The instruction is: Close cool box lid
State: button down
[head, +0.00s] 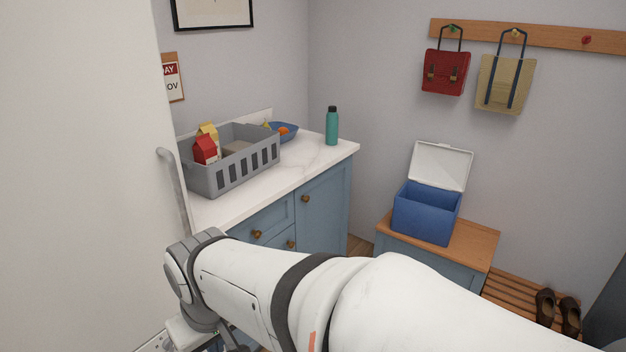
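The blue cool box (424,214) stands on a wooden-topped bench against the back wall, right of the counter. Its white lid (441,166) is open, tilted up and back towards the wall. The inside of the box is mostly hidden by its front wall. My arm crosses the lower part of the head view, and its end points down at the lower left. Part of my gripper (228,343) shows at the bottom edge, well apart from the cool box; its fingertips are not clearly visible.
The bench (470,243) has bare wood right of the box. A counter (318,160) holds a grey crate (228,175), a blue bowl (287,136) and a teal bottle (332,127). Bags (446,72) hang above. Dark shoes (546,306) stand on a slatted rack. A pale panel fills the left.

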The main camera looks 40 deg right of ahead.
aim_at(443, 166)
jog(key=z, duration=2.4)
jog(key=i, duration=2.9)
jog(key=u, duration=0.3)
